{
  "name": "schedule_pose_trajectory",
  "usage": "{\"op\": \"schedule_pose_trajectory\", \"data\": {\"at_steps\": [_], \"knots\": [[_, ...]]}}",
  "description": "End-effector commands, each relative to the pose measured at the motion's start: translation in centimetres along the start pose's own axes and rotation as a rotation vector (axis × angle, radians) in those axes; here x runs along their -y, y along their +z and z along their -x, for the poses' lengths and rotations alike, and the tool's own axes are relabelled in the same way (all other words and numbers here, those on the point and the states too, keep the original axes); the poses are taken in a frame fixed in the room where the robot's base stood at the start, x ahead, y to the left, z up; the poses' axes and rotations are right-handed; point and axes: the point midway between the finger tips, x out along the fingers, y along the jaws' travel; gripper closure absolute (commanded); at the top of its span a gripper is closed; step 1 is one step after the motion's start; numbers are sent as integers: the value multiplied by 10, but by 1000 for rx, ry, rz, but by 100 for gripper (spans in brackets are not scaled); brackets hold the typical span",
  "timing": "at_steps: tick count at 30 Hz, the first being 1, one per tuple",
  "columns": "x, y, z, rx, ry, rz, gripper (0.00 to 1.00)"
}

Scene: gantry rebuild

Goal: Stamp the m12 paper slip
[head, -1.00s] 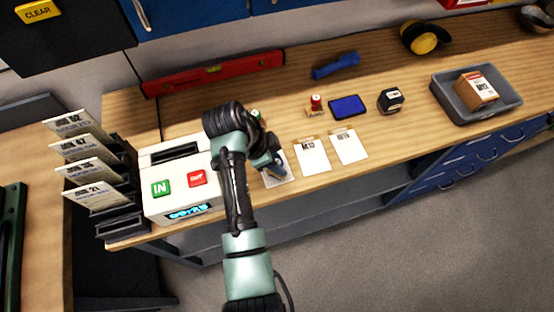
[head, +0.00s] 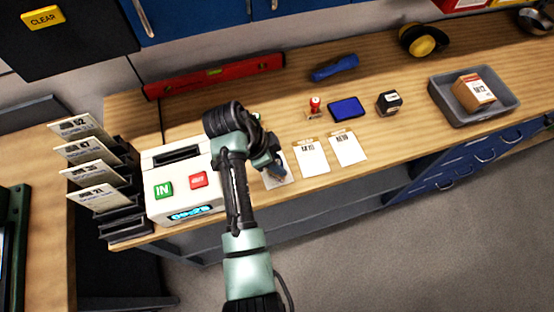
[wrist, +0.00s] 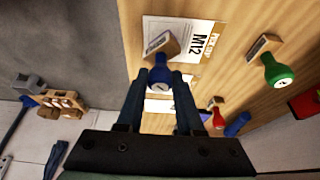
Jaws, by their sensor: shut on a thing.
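The M12 paper slip (wrist: 196,38) lies on the wooden bench under my gripper, its print showing in the wrist view. In the head view the slip (head: 283,180) is partly covered by my gripper (head: 277,166). My gripper (wrist: 159,80) is shut on the blue knob of a stamp (wrist: 159,71). The stamp's wooden block (wrist: 164,46) is over the slip's lower part. I cannot tell whether its face touches the paper. The blue ink pad (head: 348,108) lies farther back to the right.
Two more slips (head: 311,158) (head: 348,149) lie to the right. A red stamp (head: 315,106) stands by the pad, and a green stamp (wrist: 278,70) stands near the slip. A white IN/OUT machine (head: 184,188) is left of my arm. A grey tray (head: 440,99) is far right.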

Motion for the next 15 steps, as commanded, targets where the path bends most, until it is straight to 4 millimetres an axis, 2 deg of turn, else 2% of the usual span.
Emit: {"op": "schedule_pose_trajectory", "data": {"at_steps": [1,15], "knots": [[0,-4,9,-1,-1,0,100],[1,-19,44,-2,-3,-1,100]]}}
